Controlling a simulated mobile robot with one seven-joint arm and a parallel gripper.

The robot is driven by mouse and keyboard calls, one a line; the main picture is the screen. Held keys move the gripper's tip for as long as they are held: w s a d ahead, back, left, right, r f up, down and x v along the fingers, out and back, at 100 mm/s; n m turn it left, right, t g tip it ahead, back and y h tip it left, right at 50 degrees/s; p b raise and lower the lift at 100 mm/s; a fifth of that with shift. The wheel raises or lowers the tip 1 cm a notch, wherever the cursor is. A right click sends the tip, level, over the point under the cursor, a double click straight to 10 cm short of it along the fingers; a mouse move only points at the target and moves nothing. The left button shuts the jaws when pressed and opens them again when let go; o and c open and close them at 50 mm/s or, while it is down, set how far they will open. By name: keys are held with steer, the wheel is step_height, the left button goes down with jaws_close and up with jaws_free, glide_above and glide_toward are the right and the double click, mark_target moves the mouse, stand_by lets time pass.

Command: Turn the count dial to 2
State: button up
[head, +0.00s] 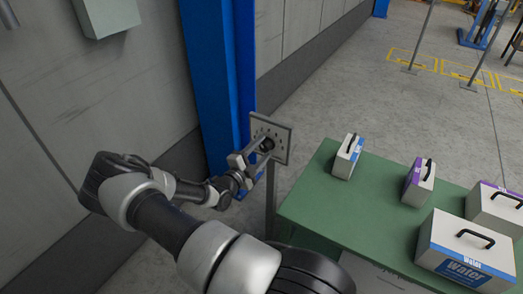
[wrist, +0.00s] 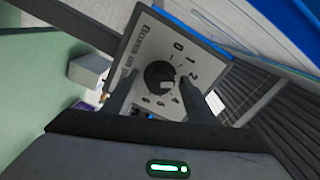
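The count dial is a dark round knob (wrist: 158,73) on a pale panel (wrist: 143,45) lettered "Boxes on", with the rest of the line hard to read. Digits 0, 1 and 2 show around the knob, and smaller marks sit below it. The knob's pointer is too unclear to read. My gripper (wrist: 158,80) faces the panel with one finger on each side of the knob. The fingers look apart, and contact with the knob is not clear. In the head view my gripper (head: 262,150) is at the panel (head: 281,134) and partly covers the dial (head: 268,144).
The panel stands on a thin post (head: 270,200) beside a blue column (head: 215,90) and a grey wall. A green table (head: 310,205) to the right carries several handled boxes, one a water box (head: 468,250). Open floor lies behind.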

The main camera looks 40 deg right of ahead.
steer(key=b+v, duration=0.1)
steer(key=v, duration=1.6)
steer(key=shift+a, duration=0.2)
steer(key=shift+s+r, duration=0.1)
steer(key=shift+r, duration=0.1)
steer(key=s+a+r+n+y+p, duration=0.1)
steer(key=s+a+r+n+y, duration=0.4)
steer(key=r+n, duration=0.4)
steer(key=s+a+r+n+y+p, duration=0.1)
steer(key=s+a+r+n+y, duration=0.3)
steer(key=r+n, duration=0.5)
steer(key=s+a+r+n+g+y+p, duration=0.1)
steer(key=s+a+r+n+y, duration=0.4)
steer(key=r, duration=1)
steer(key=s+n+y, duration=0.2)
steer(key=s+n, duration=0.2)
steer(key=shift+s+a+y, duration=0.15)
steer(key=shift+a+y, duration=0.15)
